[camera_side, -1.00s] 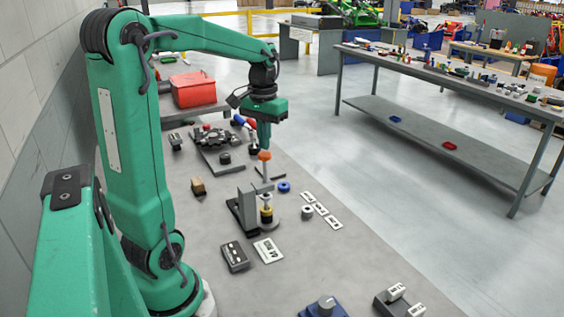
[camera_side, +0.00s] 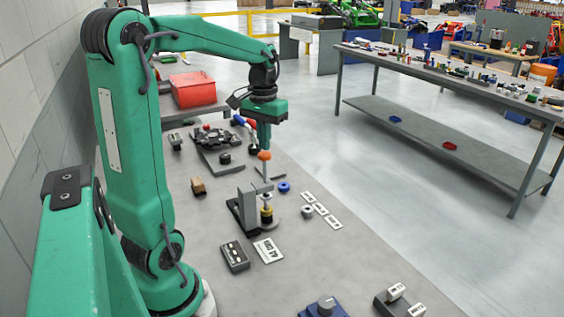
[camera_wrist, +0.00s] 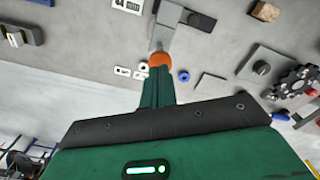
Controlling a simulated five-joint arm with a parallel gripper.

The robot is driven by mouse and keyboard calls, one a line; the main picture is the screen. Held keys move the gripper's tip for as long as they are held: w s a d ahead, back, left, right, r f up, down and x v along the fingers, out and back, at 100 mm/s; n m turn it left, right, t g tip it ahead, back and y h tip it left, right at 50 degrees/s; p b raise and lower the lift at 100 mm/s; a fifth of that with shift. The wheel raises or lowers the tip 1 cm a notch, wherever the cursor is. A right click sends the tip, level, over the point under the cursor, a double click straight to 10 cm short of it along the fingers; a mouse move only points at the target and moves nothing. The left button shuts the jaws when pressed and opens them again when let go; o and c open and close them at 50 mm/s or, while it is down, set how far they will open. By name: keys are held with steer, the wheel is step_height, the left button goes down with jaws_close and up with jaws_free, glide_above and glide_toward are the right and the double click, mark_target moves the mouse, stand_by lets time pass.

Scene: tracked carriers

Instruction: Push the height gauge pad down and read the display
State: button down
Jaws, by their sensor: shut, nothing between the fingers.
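The height gauge (camera_side: 247,208) is a grey stand with a slim rod topped by an orange pad (camera_side: 264,156). A yellow and black cylinder (camera_side: 266,208) stands under the rod. My gripper (camera_side: 264,147) is shut and empty, pointing down with its tips at the orange pad, apparently touching it. In the wrist view the pad (camera_wrist: 159,60) shows just beyond the shut fingers (camera_wrist: 158,78), which hide part of it. A white plate with dark characters (camera_side: 268,250) lies in front of the gauge; its characters are too small to read surely.
A dark box with white marks (camera_side: 235,256) sits beside the plate. A blue ring (camera_side: 284,187), a grey ring (camera_side: 307,211) and white label tiles (camera_side: 321,209) lie right of the gauge. A brown block (camera_side: 198,186) lies to its left.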

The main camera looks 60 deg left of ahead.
mark_target(265, 154)
steer(key=shift+f, duration=2.75)
stand_by(2.5)
steer(key=shift+r, duration=0.1)
steer(key=shift+r, duration=3.7)
steer(key=shift+d, duration=0.15)
